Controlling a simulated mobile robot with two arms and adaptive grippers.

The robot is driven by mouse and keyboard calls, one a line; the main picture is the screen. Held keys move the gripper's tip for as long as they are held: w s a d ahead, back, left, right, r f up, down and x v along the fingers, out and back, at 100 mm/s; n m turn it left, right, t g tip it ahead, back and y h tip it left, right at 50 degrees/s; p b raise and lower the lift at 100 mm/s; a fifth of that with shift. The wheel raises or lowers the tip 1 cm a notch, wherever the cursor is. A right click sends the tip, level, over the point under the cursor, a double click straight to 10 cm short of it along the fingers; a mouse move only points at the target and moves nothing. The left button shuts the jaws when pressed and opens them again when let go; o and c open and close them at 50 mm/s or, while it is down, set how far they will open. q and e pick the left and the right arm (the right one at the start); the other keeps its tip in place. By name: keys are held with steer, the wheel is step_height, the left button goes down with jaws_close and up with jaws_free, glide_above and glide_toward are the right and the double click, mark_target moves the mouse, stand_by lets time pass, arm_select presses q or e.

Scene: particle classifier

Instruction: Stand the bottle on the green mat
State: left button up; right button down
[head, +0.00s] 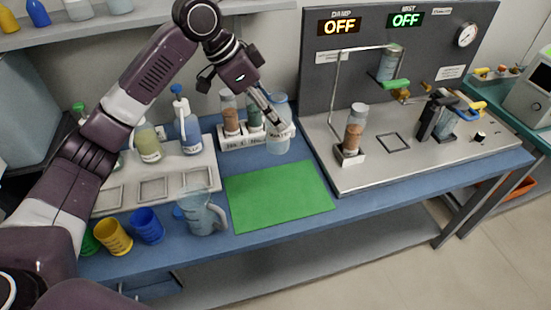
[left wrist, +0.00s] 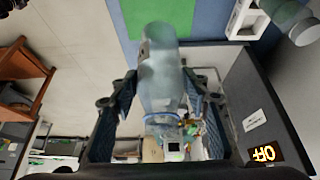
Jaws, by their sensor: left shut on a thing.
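The bottle (head: 279,141) is clear, pale blue and looks empty. My left gripper (head: 274,115) is shut on it, just beyond the far edge of the green mat (head: 278,196). In the left wrist view the bottle (left wrist: 160,75) sits between the two dark fingers (left wrist: 163,98), with part of the green mat (left wrist: 190,12) beyond it. The bottle is not over the middle of the mat; I cannot tell whether its base touches the table. The mat lies flat and bare. My right gripper is not in view.
A white rack (head: 233,141) with capped vials stands just left of the bottle. A clear jug (head: 203,215) is at the mat's left edge. The metal apparatus plate (head: 350,184) borders the right. Blue (head: 147,226) and yellow (head: 114,238) cups stand at the front left.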

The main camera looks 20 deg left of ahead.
arm_select(q)
step_height(320, 180, down, 19)
steer(key=p, duration=0.2)
stand_by(0.5)
steer(key=shift+f, duration=0.1)
steer(key=o, duration=1.5)
steer(key=shift+s, duration=0.1)
steer(key=shift+c, duration=0.2)
steer(key=b+v, duration=0.1)
steer(key=v, duration=1.1)
